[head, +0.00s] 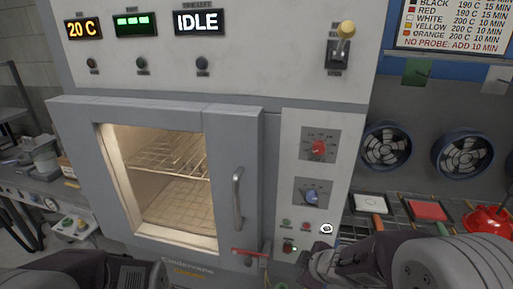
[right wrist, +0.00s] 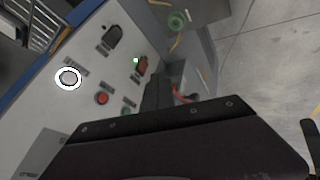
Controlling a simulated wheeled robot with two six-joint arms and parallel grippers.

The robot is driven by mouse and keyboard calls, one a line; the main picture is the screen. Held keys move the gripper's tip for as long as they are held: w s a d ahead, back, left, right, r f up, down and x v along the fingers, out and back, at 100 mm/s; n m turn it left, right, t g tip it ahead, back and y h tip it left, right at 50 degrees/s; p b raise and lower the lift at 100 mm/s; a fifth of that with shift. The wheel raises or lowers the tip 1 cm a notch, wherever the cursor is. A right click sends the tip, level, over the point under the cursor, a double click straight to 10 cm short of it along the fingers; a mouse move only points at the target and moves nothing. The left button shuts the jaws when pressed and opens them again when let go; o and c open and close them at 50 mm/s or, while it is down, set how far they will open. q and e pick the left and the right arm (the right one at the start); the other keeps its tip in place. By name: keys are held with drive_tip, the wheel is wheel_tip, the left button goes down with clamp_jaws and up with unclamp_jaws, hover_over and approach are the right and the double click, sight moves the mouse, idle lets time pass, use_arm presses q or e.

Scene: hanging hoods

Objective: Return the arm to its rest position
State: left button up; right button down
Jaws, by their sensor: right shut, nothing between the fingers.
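My right gripper (head: 314,268) is at the lower middle of the head view, in front of the bottom of the oven's control panel (head: 330,142). It is shut and empty. In the right wrist view its dark fingers (right wrist: 157,92) are near a red rocker switch (right wrist: 142,66) beside a lit green lamp; I cannot tell whether they touch the panel. My right arm (head: 430,265) comes in from the lower right. Part of my left arm (head: 85,272) shows at the lower left; its fingers are not visible.
The oven door (head: 228,150) looks closed, with a vertical handle (head: 238,198) and a lit window. A red lever (head: 250,252) is below it. The display (head: 199,22) reads IDLE. Right are fans (head: 386,146) and a bench with a red bowl (head: 488,220). Grey floor (right wrist: 270,60) looks mostly open.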

drive_tip(key=s+d+f+m+g+h, duration=0.1)
drive_tip(key=s+f+m+g, duration=0.1)
drive_tip(key=s+m, duration=0.3)
drive_tip(key=s+d+f+m+g, duration=0.1)
drive_tip(key=s+m+g, duration=0.3)
drive_tip(key=s+m, duration=0.2)
drive_tip(key=shift+s+d+f+m+h, duration=0.3)
drive_tip(key=shift+s+d+f+h, duration=0.1)
drive_tip(key=shift+s, duration=0.45)
idle(0.8)
